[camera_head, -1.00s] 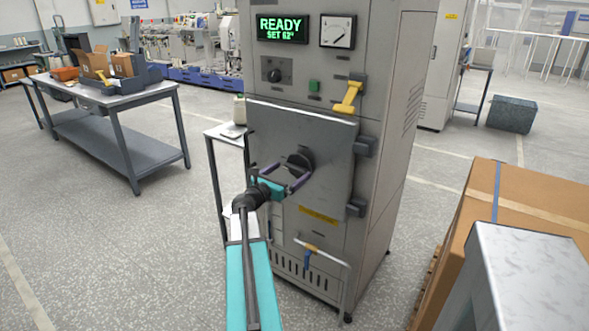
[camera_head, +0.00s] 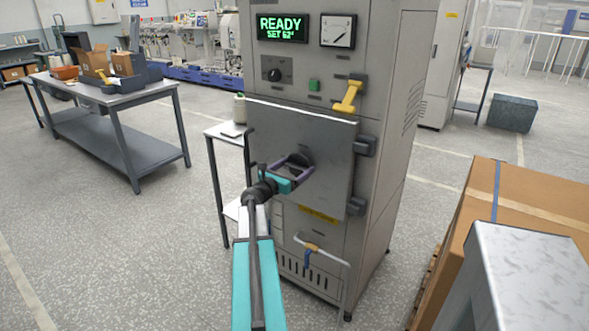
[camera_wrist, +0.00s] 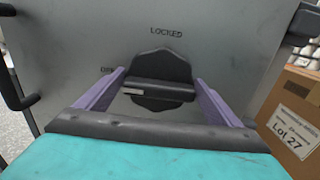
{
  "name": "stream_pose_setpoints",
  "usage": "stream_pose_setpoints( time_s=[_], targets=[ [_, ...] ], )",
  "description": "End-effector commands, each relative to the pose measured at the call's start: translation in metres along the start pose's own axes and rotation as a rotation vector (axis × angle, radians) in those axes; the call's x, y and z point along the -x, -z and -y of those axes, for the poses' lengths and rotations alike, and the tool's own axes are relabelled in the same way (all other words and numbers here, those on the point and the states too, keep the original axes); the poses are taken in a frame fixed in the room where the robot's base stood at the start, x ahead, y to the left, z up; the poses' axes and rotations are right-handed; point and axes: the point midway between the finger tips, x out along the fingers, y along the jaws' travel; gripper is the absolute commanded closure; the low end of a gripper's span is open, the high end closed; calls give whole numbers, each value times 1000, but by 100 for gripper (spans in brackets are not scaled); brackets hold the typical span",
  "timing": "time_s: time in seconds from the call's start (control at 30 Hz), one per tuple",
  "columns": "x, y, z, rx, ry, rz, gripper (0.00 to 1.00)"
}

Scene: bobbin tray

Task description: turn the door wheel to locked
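The door wheel is a dark knob with a raised crossbar on the grey cabinet door (camera_head: 330,140). In the wrist view the wheel (camera_wrist: 160,68) shows its crossbar lying level, with a pale mark at the left end. The word LOCKED (camera_wrist: 166,32) is printed above the wheel. A second label (camera_wrist: 107,69) at its left is partly hidden by a finger. My gripper (camera_head: 293,165) is in front of the wheel, its purple fingers apart. In the wrist view my gripper (camera_wrist: 160,82) has one finger either side of the wheel, with no clear contact.
A yellow handle (camera_head: 348,96) sits above the door, and the display (camera_head: 282,28) reads READY. A cardboard box (camera_head: 530,210) stands at the right. A small side table (camera_head: 222,130) is left of the cabinet, and a workbench (camera_head: 130,98) farther left. Floor between is clear.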

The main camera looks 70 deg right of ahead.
Motion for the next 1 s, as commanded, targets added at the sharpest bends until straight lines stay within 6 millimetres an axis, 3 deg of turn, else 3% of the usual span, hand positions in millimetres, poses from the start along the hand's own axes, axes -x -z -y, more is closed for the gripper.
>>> stream_pose_setpoints(
  time_s=[0.47,1.0],
  targets=[
    [2,2,-2,-69,-5,1,35],
    [1,5,0,-439,-6,2,35]
  ],
)
